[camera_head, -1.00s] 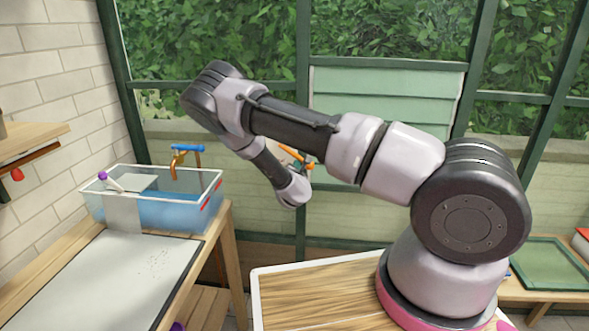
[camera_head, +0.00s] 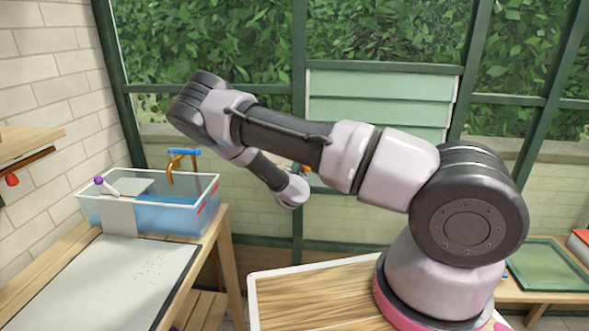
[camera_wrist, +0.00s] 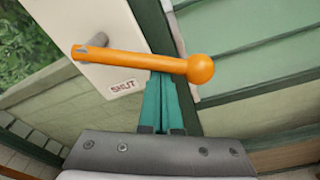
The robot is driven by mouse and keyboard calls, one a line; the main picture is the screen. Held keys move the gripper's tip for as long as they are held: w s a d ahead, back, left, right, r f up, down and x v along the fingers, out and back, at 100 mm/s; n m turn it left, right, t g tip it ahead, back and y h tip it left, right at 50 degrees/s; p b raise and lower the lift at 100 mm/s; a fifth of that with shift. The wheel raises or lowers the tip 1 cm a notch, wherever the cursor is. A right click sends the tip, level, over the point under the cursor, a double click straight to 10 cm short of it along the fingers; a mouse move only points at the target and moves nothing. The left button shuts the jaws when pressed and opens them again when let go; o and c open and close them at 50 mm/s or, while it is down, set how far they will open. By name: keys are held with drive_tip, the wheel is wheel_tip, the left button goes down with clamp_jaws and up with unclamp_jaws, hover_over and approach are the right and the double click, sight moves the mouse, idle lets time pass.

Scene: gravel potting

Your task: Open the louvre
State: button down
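The louvre (camera_head: 385,88) is a set of pale green slats in the green window frame, lying flat and closed in the head view. Its orange lever with a ball end (camera_wrist: 150,63) crosses the wrist view almost level, on a white plate marked SHUT (camera_wrist: 123,86). In the head view only a bit of orange (camera_head: 306,169) shows past my arm. My gripper (camera_wrist: 163,90) has its teal fingers close together with nothing visible between them. The fingertips are right at the lever's underside in the picture; whether they touch it is unclear.
A clear tub of blue water (camera_head: 150,210) with an orange and blue tap (camera_head: 183,160) stands on the left bench. A wooden table top (camera_head: 310,300) lies below my arm. A green framed tray (camera_head: 548,265) rests on the right bench.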

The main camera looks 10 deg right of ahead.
wheel_tip(320, 180, up, 9)
drive_tip(key=d+n+h, duration=0.1)
drive_tip(key=n+h, duration=0.1)
drive_tip(key=n, duration=0.6)
drive_tip(key=shift+s+d+r+n+g, duration=0.15)
drive_tip(key=shift+s+d+n+g, duration=0.05)
drive_tip(key=shift+n+g, duration=0.2)
drive_tip(key=shift+r, duration=0.1)
idle(0.5)
